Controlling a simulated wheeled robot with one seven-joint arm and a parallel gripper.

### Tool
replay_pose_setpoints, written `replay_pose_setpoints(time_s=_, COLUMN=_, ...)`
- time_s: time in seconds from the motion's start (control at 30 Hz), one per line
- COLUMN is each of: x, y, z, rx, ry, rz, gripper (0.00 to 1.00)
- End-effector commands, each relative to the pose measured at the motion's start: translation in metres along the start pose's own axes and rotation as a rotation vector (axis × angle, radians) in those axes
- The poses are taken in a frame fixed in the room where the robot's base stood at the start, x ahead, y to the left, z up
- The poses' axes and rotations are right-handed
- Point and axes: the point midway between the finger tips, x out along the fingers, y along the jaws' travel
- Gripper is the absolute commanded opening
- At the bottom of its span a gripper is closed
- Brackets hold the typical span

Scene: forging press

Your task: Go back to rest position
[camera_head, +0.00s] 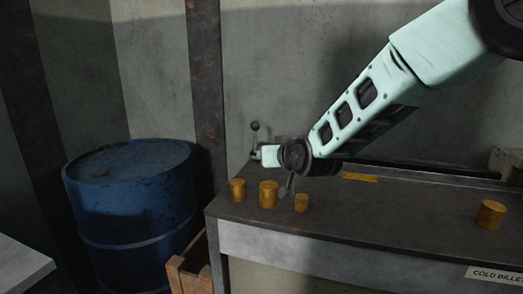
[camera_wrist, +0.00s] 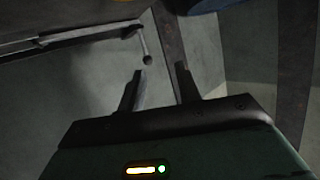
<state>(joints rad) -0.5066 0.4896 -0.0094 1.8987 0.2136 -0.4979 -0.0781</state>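My gripper (camera_wrist: 160,82) shows in the wrist view with its two dark fingers apart. Nothing is between them. In the head view my arm reaches in from the upper right, and its wrist end is above the left part of the workbench (camera_head: 370,205). The fingers are too small and dark to make out clearly there. A lever with a ball knob (camera_head: 255,127) stands just left of the wrist end. It also shows in the wrist view, its knob (camera_wrist: 147,61) just beyond the fingertips; I see no grip on it.
Three brass-coloured cylinders (camera_head: 268,194) stand on the bench below the wrist. Another cylinder (camera_head: 490,214) stands at right, above a "COLD BILLET" label (camera_head: 497,275). A blue barrel (camera_head: 135,205) and a wooden crate (camera_head: 188,270) are at left. A wall is close behind.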

Motion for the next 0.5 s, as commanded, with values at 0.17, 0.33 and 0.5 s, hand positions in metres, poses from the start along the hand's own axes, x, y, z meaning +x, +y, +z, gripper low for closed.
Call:
replay_pose_setpoints(time_s=0.17, x=-0.039, y=-0.022, z=0.051, rx=0.006, ry=-0.194, rz=-0.062, gripper=0.34)
replay_pose_setpoints(time_s=0.33, x=-0.107, y=-0.047, z=0.120, rx=-0.021, ry=-0.455, rz=-0.137, gripper=0.34)
replay_pose_setpoints(time_s=0.5, x=-0.197, y=-0.059, z=0.196, rx=-0.093, ry=-0.746, rz=-0.190, gripper=0.34)
